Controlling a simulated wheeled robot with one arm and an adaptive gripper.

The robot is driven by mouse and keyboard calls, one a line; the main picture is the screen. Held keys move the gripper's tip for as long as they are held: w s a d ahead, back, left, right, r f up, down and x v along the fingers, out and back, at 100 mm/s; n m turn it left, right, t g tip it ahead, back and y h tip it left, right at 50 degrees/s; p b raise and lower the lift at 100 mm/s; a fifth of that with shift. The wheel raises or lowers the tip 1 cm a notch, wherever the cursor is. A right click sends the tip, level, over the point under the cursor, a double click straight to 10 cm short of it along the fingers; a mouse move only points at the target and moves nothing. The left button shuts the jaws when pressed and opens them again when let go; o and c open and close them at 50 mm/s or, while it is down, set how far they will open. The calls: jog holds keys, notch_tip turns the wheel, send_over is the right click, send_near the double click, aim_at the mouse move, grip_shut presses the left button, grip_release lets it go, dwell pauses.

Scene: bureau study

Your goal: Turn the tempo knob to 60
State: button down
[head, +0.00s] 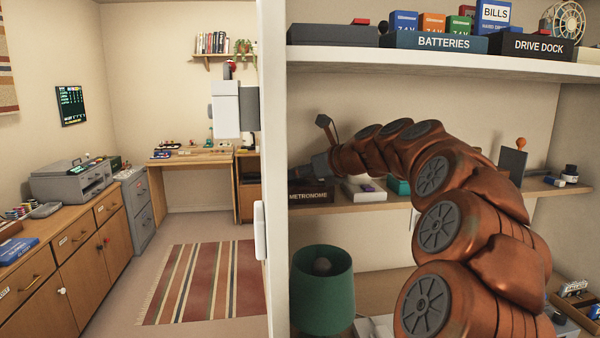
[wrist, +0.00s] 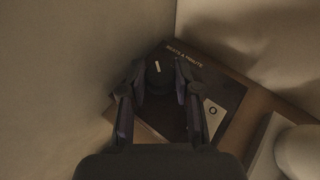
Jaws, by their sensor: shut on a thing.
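The metronome is a dark box on the middle shelf. Its METRONOME label (head: 308,196) shows in the head view. In the wrist view its dark top (wrist: 200,68) carries the words "BEATS A MINUTE". The tempo knob (wrist: 158,67) is round and black with a short pale pointer mark, which points roughly toward the top of the wrist picture. My gripper (wrist: 158,77) has one finger on each side of the knob and is shut on it. No scale numbers are readable. In the head view my gripper (head: 303,169) is over the metronome, and the knob cannot be made out.
A pale plate with a dark ring (wrist: 213,110) lies beside the right finger. A pale rounded thing (wrist: 300,150) stands at the lower right. The shelf's side wall (head: 275,130) is close on the left. The upper shelf (head: 440,62) runs above my arm.

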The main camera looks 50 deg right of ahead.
jog(key=shift+r+n+y+p, duration=0.15)
jog(key=shift+n+y+p, duration=0.2)
jog(key=shift+p, duration=0.2)
jog(key=shift+d+r+n+y+p, duration=0.1)
jog(key=shift+d+n+y+p, duration=0.1)
jog(key=shift+n+y+p, duration=0.75)
jog(key=n+g+y+p, duration=0.1)
jog(key=n+y+p, duration=0.1)
jog(key=p, duration=0.3)
jog(key=shift+w+d+n+g+y, duration=0.1)
jog(key=shift+n+g+y, duration=0.3)
jog(key=shift+y, duration=0.3)
jog(key=shift+f+p, duration=0.2)
jog(key=shift+p, duration=0.1)
jog(key=shift+n+y, duration=0.3)
jog(key=shift+y, duration=0.1)
jog(key=c, duration=0.8)
grip_release()
